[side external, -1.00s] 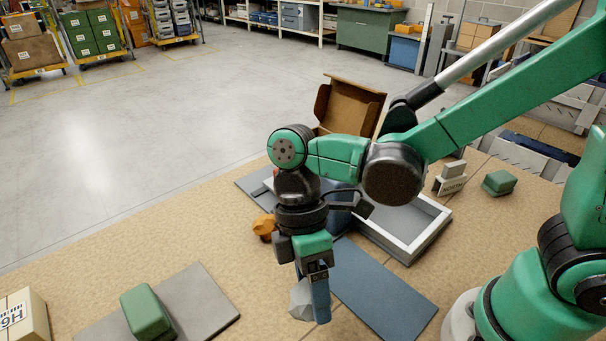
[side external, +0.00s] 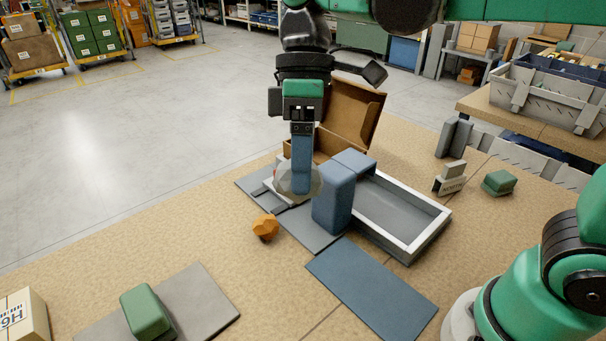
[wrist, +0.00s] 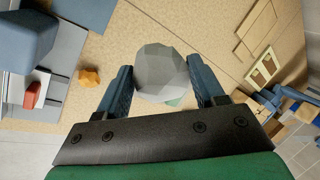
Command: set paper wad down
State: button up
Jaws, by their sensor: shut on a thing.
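The paper wad (side external: 283,181) is a grey, faceted ball. My gripper (side external: 300,185) is shut on it and holds it up above the bench, partly hiding it in the side view. In the wrist view the wad (wrist: 161,74) sits between the two blue fingers of my gripper (wrist: 162,88). In the side view it overlaps the grey mats behind the orange wad; its exact height above the surface I cannot tell.
An orange faceted lump (side external: 265,227) lies on the bench. A blue block (side external: 333,198) stands beside a white-rimmed tray (side external: 433,232). An open cardboard box (side external: 352,112) is behind.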

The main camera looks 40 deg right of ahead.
jog(key=w+d+m+t, duration=0.1)
jog(key=w+d+m, duration=0.1)
jog(key=d+m, duration=0.1)
jog(key=w+d+f+m+t+y, duration=0.1)
jog(key=w+d+m, duration=0.2)
jog(key=d, duration=0.2)
jog(key=w+d+f+m+t, duration=0.1)
jog(key=w+d+m, duration=0.2)
jog(key=d, duration=0.1)
jog(key=shift+w+d+f+y, duration=0.1)
jog(key=shift+w+f+y, duration=0.1)
jog(key=shift+f+y, duration=0.1)
jog(key=s+d+f+m+t, duration=0.1)
jog(key=d+f+m, duration=0.15)
jog(key=d, duration=0.75)
jog(key=s+d+f+m+t, duration=0.1)
jog(key=d+m, duration=0.2)
jog(key=d, duration=0.7)
jog(key=w+d+f+m+t+h, duration=0.1)
jog(key=w+d+f+m+t, duration=0.15)
jog(key=w+d+f, duration=0.4)
jog(key=shift+m+g, duration=0.4)
jog(key=shift+g, duration=0.05)
jog(key=f, duration=0.2)
jog(key=s+d+f, duration=0.1)
jog(key=f, duration=0.3)
jog(key=shift+s+d+f, duration=0.1)
jog(key=shift+s+d, duration=0.15)
jog(key=shift+s, duration=0.05)
